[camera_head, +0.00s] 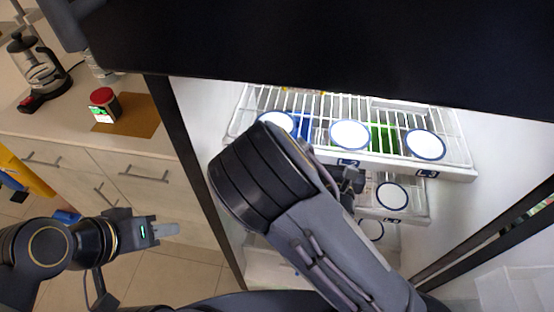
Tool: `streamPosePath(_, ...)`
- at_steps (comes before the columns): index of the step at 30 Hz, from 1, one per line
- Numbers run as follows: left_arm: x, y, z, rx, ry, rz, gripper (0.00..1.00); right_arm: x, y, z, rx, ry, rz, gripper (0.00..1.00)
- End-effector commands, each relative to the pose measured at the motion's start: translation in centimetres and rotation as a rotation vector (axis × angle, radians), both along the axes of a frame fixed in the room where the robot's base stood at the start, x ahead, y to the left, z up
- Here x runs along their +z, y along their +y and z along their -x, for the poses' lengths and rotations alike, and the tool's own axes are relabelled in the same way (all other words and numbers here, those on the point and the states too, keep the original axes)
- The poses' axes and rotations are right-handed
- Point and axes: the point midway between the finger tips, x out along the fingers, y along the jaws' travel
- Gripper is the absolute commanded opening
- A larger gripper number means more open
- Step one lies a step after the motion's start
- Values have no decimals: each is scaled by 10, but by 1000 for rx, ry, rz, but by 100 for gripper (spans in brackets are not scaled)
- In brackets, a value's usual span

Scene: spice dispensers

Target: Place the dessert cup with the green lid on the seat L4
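I cannot make out a dessert cup with a green lid. A green patch (383,138) shows behind the wire rack between two round seats, too unclear to name. Labels L2 and L3 are on the upper shelf front, below seat L2 (350,134) and seat L3 (425,144). No L4 label is readable. A round seat (392,196) on a lower shelf looks empty. My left gripper (168,230) is over the floor in front of the drawers, seen edge-on, nothing visible in it. My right gripper (350,185) is partly hidden by its arm, near the shelf fronts.
The white cabinet interior holds a wire-railed upper shelf (455,172) and lower shelves. A red-topped jar (103,105) with a green label stands on a brown board (138,117) on the left counter. A kettle (38,72) stands behind it. A dark panel covers the top.

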Motion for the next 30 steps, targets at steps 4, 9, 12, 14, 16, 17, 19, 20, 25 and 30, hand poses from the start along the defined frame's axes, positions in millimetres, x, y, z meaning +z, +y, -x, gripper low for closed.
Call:
streamPosePath(4, 8, 0, 0, 0, 0, 0, 36, 3, 44, -8, 10, -4, 0, 35)
streamPosePath(9, 16, 0, 0, 0, 0, 0, 36, 4, 88, -17, 9, -5, -1, 35)
streamPosePath(12, 21, 0, 0, 0, 0, 0, 36, 3, 111, -22, 6, -3, -1, 35)
streamPosePath(14, 23, 0, 0, 0, 0, 0, 36, 3, 124, -24, 5, -3, -1, 35)
streamPosePath(16, 26, 0, 0, 0, 0, 0, 36, 3, 138, -27, 4, -3, -1, 35)
streamPosePath(17, 27, 0, 0, 0, 0, 0, 36, 3, 144, -28, 4, -2, -2, 35)
streamPosePath(19, 30, 0, 0, 0, 0, 0, 36, 3, 157, -30, 5, -2, -3, 35)
streamPosePath(20, 28, 0, 0, 0, 0, 0, 36, -8, 154, -30, 1, 2, 5, 35)
streamPosePath(25, 28, 0, 0, 0, 0, 0, 36, -29, 152, -30, -1, 1, 3, 35)
streamPosePath(30, 29, 0, 0, 0, 0, 0, 36, -44, 152, -30, 0, 2, 4, 35)
